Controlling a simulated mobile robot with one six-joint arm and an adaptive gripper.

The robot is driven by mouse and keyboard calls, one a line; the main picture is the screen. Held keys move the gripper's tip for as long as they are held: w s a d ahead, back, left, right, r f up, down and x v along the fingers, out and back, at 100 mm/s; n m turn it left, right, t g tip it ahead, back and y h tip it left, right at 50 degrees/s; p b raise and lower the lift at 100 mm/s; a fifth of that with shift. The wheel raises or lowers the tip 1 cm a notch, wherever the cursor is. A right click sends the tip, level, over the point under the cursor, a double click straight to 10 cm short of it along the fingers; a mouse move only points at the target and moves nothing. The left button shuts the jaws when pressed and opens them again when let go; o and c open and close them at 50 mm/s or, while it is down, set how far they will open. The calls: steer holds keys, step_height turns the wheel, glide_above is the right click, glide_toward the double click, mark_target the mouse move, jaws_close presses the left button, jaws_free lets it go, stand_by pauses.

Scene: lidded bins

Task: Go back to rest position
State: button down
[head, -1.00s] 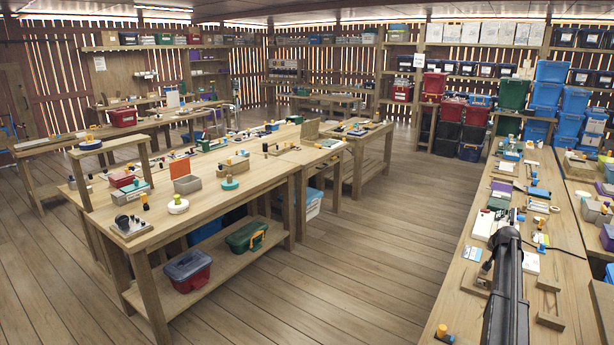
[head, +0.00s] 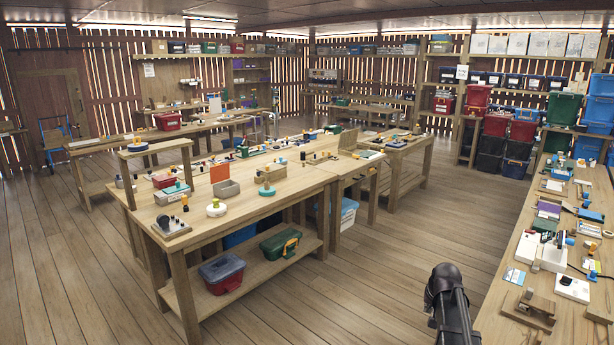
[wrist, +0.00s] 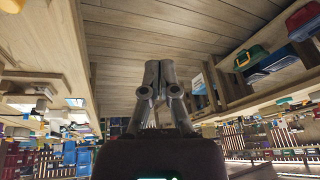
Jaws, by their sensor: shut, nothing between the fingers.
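My gripper (wrist: 158,82) shows in the wrist view with its grey fingers together and nothing between them. Bare plank floor (wrist: 140,30) lies behind it in that view. In the head view my dark arm rises at the lower right, beside the right-hand bench (head: 545,285), over the aisle. The gripper itself cannot be made out in the head view.
A long wooden workbench (head: 205,230) stands left of centre, with a red-and-grey bin (head: 222,275) and a green bin (head: 280,246) on its lower shelf. Stacked coloured bins stand at the back right. The aisle floor (head: 400,235) between the benches is clear.

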steer(key=s+a+f+n+g, duration=0.1)
steer(key=s+a+n+g, duration=0.3)
steer(key=s+a, duration=1.6)
steer(key=shift+a, duration=0.25)
steer(key=shift+f, duration=0.1)
